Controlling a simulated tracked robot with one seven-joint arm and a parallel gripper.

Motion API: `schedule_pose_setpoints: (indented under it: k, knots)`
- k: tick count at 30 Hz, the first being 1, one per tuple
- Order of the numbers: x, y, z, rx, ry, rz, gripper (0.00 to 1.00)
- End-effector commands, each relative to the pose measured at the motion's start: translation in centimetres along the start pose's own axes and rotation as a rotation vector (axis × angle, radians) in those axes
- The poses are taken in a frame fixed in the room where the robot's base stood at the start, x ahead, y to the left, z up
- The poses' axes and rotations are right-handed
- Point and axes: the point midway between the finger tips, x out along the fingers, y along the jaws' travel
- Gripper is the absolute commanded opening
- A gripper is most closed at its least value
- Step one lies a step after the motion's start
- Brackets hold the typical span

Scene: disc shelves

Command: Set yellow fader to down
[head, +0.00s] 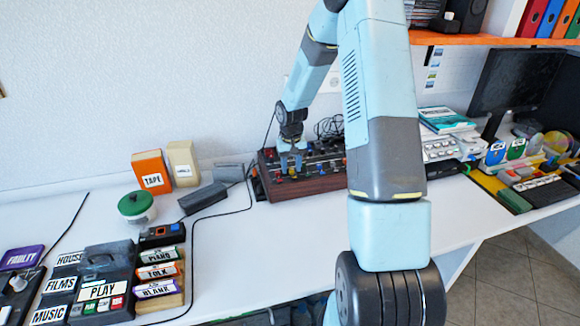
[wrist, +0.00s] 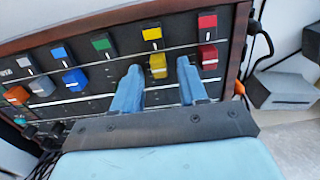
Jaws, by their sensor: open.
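The yellow fader (wrist: 158,67) is a small yellow cap on a dark panel in the wrist view. It lies below a yellow square label (wrist: 152,34), with a short gap between them. My gripper (wrist: 160,72) is open, with one blue finger on each side of the yellow fader. Gaps show between the cap and both fingers; whether the fingers are at cap height I cannot tell. In the head view, my gripper (head: 291,158) points down over the wood-sided fader panel (head: 310,187) at the back of the white table. My arm hides the panel's right end.
A red fader (wrist: 208,58) sits close right of my right finger. A blue fader (wrist: 75,79) and a grey one (wrist: 41,87) lie to the left. A grey block (wrist: 285,90) stands beyond the panel's right edge. The table front of the panel is clear.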

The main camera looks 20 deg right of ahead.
Motion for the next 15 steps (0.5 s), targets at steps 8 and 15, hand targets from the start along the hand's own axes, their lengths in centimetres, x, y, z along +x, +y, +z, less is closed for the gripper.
schedule_pose_setpoints:
  k: [8, 15]
  knots:
    - [-1.8, 0.0, -0.1, 0.0, 0.003, 0.0, 0.43]
    - [-6.4, 0.0, -0.1, 0.0, 0.003, 0.001, 0.43]
